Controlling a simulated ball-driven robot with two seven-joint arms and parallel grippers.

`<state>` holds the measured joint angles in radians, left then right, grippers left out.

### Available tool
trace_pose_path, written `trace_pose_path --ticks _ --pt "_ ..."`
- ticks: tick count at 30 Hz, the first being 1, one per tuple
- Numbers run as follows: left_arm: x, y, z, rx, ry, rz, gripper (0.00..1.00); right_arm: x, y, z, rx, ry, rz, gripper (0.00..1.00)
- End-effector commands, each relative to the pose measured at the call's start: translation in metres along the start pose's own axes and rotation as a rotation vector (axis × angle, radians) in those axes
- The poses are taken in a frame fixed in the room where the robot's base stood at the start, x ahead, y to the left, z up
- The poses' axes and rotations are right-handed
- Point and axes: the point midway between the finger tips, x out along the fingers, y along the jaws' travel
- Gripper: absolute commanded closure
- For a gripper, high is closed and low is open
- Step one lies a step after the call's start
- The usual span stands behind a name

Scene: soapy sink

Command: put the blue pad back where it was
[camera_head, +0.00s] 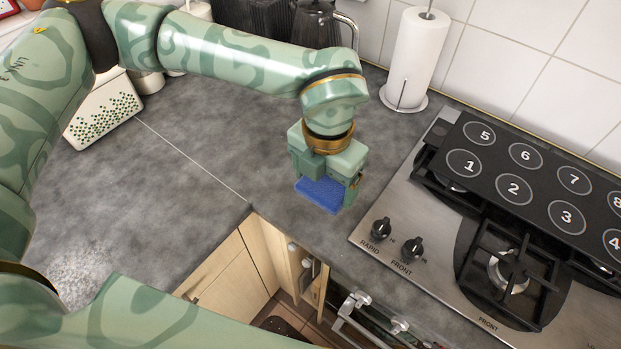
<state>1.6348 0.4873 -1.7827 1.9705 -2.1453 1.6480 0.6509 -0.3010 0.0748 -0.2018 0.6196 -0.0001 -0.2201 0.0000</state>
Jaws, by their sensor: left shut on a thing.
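The blue pad (322,193) is a small flat blue piece in the head view, over the grey counter just left of the stove. My left gripper (328,180) points down and is shut on the blue pad. The gripper's body hides the pad's upper part. I cannot tell whether the pad touches the counter or is just above it. My right gripper is not in view.
A gas stove (400,215) with a black numbered board (540,165) lies to the right. A paper towel roll (415,55) stands behind. A dotted white container (105,108) is at the left. The left counter (180,180) is largely clear; cabinets open below the front edge.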

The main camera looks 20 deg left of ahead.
Motion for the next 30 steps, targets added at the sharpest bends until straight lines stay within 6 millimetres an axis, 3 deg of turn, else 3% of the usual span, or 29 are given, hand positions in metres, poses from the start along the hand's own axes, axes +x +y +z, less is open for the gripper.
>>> trace_pose_path --ticks 3,10,17,23,30 --pt "0.017 0.029 0.022 -0.006 0.001 0.001 0.37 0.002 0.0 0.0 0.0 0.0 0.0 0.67" --pt "0.06 0.057 0.043 0.001 0.002 0.0 0.37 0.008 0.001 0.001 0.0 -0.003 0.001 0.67" --pt "0.074 0.066 0.051 0.002 0.0 -0.001 0.37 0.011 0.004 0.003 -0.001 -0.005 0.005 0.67" --pt "0.106 0.068 0.052 0.003 0.004 -0.001 0.37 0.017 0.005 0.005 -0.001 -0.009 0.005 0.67" --pt "0.107 0.068 0.052 0.004 0.0 -0.001 0.37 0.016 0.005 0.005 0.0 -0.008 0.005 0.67"
